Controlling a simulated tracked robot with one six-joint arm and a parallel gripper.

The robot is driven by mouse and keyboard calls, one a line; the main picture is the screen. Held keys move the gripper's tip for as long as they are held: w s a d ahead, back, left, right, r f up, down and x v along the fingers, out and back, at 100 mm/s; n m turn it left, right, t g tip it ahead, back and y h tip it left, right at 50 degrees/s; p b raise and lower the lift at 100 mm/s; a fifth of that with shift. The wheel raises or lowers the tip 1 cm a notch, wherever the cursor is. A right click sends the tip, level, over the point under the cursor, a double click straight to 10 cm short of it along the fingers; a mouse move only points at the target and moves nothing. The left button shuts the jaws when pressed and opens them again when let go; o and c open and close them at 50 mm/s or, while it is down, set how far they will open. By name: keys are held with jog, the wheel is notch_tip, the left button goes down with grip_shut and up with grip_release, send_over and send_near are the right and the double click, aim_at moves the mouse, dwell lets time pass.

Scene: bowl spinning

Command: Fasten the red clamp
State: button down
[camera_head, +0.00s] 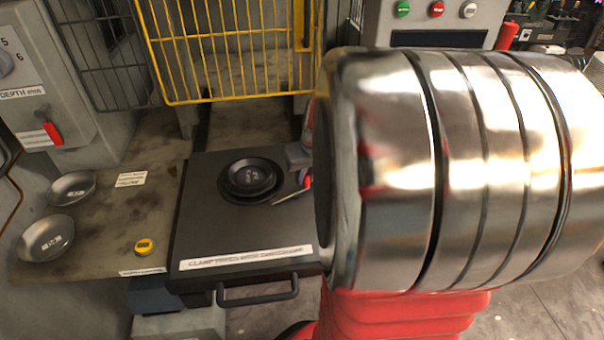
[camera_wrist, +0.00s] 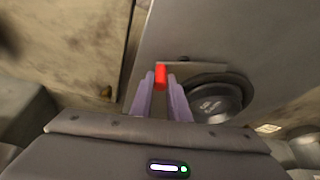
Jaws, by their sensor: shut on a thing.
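The red clamp handle (camera_head: 307,181) is at the right edge of the dark bowl (camera_head: 250,177), which sits on the black plate (camera_head: 215,225). A thin metal arm of the clamp reaches toward the bowl. In the wrist view, my gripper (camera_wrist: 161,80) has its two purple fingers shut on the red clamp handle (camera_wrist: 161,72). The bowl (camera_wrist: 215,103) is just right of the fingers there. In the head view my large metal arm hides most of my gripper, and I cannot tell whether the clamp is pressed down.
Two metal bowls (camera_head: 72,187) (camera_head: 46,238) and a yellow round item (camera_head: 144,247) lie on the worktop at left. A yellow mesh guard (camera_head: 235,50) stands behind the plate. A black handle bar (camera_head: 258,297) sticks out in front. A button panel (camera_head: 437,12) is at the back.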

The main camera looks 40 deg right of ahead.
jog(key=shift+s+a+m+g+h, duration=0.15)
jog(key=shift+s+m+g+h, duration=0.15)
jog(key=shift+m, duration=0.65)
jog(key=shift+s+a+m+g+h, duration=0.2)
jog(key=shift+m+h, duration=0.1)
jog(key=shift+m, duration=0.7)
jog(key=shift+s+a+m+g+h, duration=0.1)
jog(key=shift+s+m+g+h, duration=0.15)
jog(key=shift+m, duration=0.7)
jog(key=shift+s+a+m+g+h, duration=0.15)
jog(key=shift+a+m+g, duration=0.15)
jog(key=shift+m, duration=0.65)
jog(key=shift+s+a+m+g+h, duration=0.15)
jog(key=shift+s+m+g, duration=0.1)
jog(key=shift+m, duration=0.65)
jog(key=shift+s+a+m+g+h, duration=0.15)
jog(key=shift+a+m+g, duration=0.15)
jog(key=shift+m, duration=0.65)
jog(key=c, duration=1.7)
grip_release()
jog(key=v, duration=1.3)
jog(key=shift+w+a+r, duration=0.1)
jog(key=shift+a+r, duration=0.05)
jog(key=shift+r, duration=0.2)
